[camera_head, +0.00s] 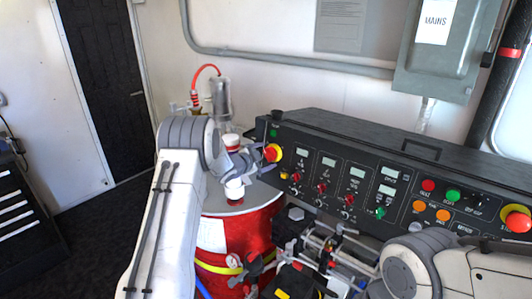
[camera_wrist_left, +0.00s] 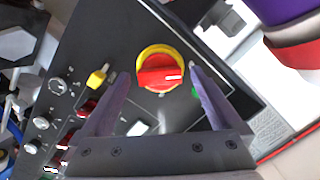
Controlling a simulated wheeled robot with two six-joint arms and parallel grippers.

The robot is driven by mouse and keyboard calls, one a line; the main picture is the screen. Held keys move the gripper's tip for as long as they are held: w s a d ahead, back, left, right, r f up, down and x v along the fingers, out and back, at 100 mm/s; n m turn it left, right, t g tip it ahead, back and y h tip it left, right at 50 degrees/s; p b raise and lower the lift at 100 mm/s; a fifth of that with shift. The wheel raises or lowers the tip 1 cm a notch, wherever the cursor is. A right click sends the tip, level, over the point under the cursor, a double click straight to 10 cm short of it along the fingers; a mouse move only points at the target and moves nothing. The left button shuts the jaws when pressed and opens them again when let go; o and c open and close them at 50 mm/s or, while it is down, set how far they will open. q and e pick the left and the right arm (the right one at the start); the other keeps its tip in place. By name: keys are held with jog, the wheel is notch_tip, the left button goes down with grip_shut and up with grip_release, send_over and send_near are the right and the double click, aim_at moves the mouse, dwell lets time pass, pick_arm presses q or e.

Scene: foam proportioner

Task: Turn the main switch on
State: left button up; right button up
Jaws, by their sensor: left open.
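The main switch is a red rotary knob on a yellow ring (camera_head: 272,152) at the left end of the black control panel. In the left wrist view the switch (camera_wrist_left: 160,72) is in the upper middle, its red handle lying almost level across the ring with a white mark at its right end. My left gripper (camera_head: 256,160) is open in front of the switch. In the left wrist view its two fingers (camera_wrist_left: 152,73) reach up on either side of the switch, with visible gaps. Contact cannot be seen. My right arm shows at lower right, but its gripper is not in view.
The panel (camera_head: 340,140) carries several small knobs, displays and buttons, and a red emergency button (camera_head: 518,220) at right. A yellow knob (camera_wrist_left: 97,78) sits near the left finger. A red drum (camera_head: 240,228) and pipework stand below. A grey MAINS box (camera_head: 440,50) is on the wall.

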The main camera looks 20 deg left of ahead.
pick_arm(q)
jog(key=shift+w+d+f, duration=0.1)
jog(key=shift+w, duration=0.2)
